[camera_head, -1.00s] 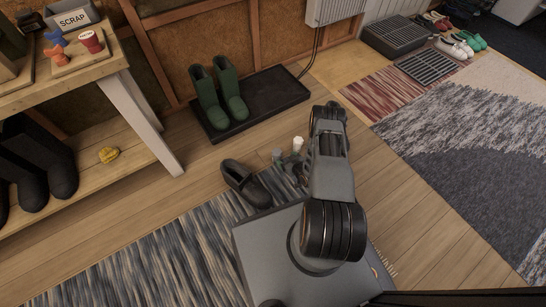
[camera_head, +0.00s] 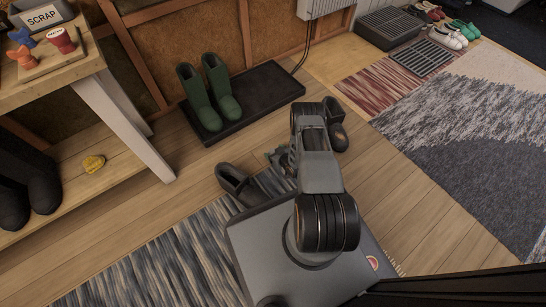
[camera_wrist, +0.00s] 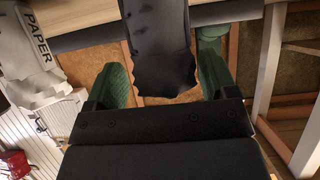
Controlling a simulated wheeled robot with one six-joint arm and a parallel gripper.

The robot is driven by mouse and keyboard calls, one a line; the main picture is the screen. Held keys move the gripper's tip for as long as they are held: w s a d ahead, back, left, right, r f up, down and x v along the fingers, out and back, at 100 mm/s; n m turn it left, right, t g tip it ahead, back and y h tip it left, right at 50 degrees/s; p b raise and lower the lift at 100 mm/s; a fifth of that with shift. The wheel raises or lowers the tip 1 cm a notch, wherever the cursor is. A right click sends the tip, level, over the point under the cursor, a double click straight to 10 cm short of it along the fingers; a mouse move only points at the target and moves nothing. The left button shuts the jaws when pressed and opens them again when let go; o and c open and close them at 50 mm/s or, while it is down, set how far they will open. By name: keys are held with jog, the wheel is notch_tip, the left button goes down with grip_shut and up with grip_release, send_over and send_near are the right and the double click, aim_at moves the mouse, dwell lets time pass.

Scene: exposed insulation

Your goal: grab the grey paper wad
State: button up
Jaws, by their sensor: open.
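I cannot pick out a grey paper wad in either view. In the head view my gripper (camera_head: 280,158) is low over the floor, between a black shoe and the boot tray, mostly covered by my arm. In the wrist view its two green fingers stand apart, so it is open. A dark, ragged-edged shape (camera_wrist: 163,45) shows between the fingers. I cannot tell what it is or whether it touches them.
Green boots (camera_head: 207,95) stand on a black tray (camera_head: 265,98). The wrist view shows a white PAPER bin (camera_wrist: 25,60).

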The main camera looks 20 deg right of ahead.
jog(key=shift+a, duration=0.3)
jog(key=c, duration=1)
jog(key=shift+r, duration=0.15)
